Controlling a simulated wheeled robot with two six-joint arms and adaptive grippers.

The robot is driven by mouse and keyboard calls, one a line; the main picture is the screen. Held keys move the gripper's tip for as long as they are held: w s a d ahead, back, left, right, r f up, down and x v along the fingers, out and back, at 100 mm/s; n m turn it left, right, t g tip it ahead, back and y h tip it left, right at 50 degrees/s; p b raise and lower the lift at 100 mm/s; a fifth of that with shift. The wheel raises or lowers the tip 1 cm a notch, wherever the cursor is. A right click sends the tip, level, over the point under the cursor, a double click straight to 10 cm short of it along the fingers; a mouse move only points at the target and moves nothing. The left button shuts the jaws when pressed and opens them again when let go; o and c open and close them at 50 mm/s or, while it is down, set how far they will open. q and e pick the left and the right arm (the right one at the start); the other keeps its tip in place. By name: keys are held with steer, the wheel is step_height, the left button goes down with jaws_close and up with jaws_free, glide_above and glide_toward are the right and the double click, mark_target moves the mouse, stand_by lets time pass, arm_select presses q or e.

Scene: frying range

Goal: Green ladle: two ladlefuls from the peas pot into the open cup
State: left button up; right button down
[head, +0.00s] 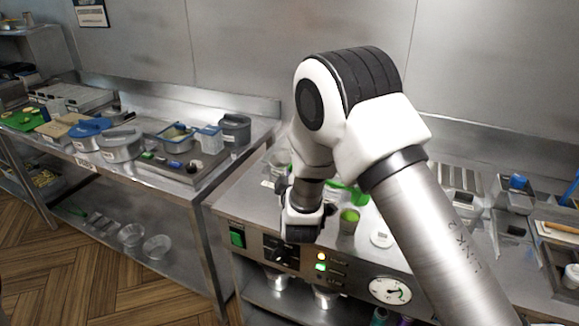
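My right arm comes in from the lower right and crosses the middle of the head view. My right gripper (303,222) hangs over the front of the steel counter, seen from behind; its fingers are mostly hidden, so I cannot tell whether it holds anything. A bright green piece (358,197), possibly part of the green ladle, shows between the gripper and the arm. A small cup (348,222) with green at its top stands just right of the gripper. A partly hidden container (279,160) stands behind the gripper; I cannot tell whether it is the peas pot. My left gripper is out of view.
The counter's front carries a green switch (237,237), lit lamps and a round gauge (390,290). A white disc (382,239) lies right of the cup. A side table at left holds lidded pots (121,145) and a tray. Metal bins (460,180) stand at right.

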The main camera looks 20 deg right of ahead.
steer(key=s+d+r+m, duration=0.1)
steer(key=r, duration=0.1)
steer(key=d+r+m, duration=0.1)
steer(key=d+m, duration=0.1)
steer(key=s+d+r+m+p, duration=0.1)
steer(key=d+r, duration=0.1)
steer(key=shift+s+d+r+m, duration=0.25)
steer(key=shift+s+r+m, duration=0.05)
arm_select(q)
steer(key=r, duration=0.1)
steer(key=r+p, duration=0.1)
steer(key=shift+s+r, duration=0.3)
arm_select(e)
steer(key=s+d+r+m, duration=0.2)
steer(key=d+m, duration=0.1)
steer(key=d, duration=0.2)
steer(key=s+d+r+m, duration=0.2)
steer(key=s+d+m, duration=0.1)
steer(key=d, duration=0.3)
steer(key=shift+s+m+t, duration=0.3)
steer(key=shift+s+m, duration=0.05)
steer(key=shift+m, duration=0.45)
arm_select(q)
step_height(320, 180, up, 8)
steer(key=p, duration=0.7)
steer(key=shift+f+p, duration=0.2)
steer(key=shift+p, duration=0.15)
arm_select(e)
step_height(320, 180, up, 9)
